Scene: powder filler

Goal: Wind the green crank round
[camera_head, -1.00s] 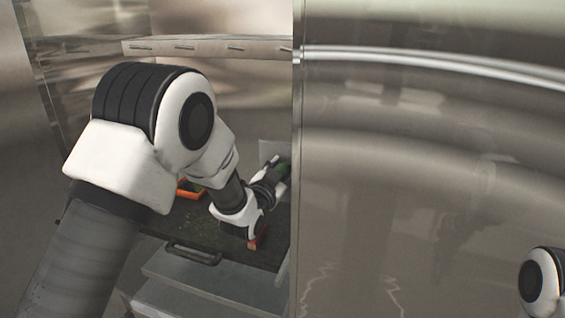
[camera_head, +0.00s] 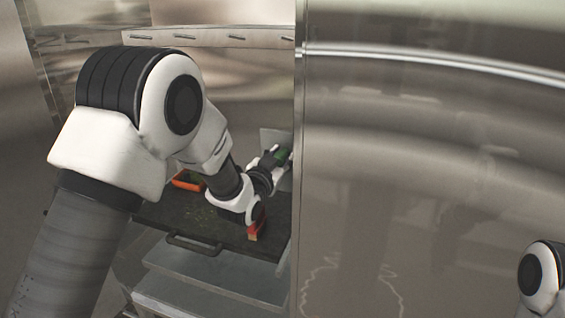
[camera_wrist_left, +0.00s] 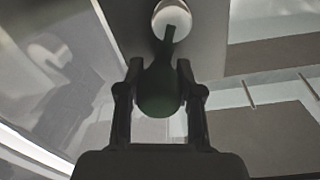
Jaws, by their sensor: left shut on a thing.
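The green crank (camera_wrist_left: 160,88) shows in the left wrist view as a dark green rounded handle, with a narrow arm running up to a pale round hub (camera_wrist_left: 172,18). My left gripper (camera_wrist_left: 160,100) has one finger on each side of the handle and is shut on it. In the head view the crank shows as a small green patch (camera_head: 283,155) between the fingers of my left gripper (camera_head: 280,157), close to a grey upright panel. The wrist hides part of it. My right gripper is out of view; only a piece of my right arm shows at lower right.
An orange tray (camera_head: 188,181) with green contents sits on a dark worktop (camera_head: 200,214) with a front handle (camera_head: 194,245). A red item (camera_head: 255,230) lies near my left wrist. A large shiny metal wall (camera_head: 430,160) closes off the right side.

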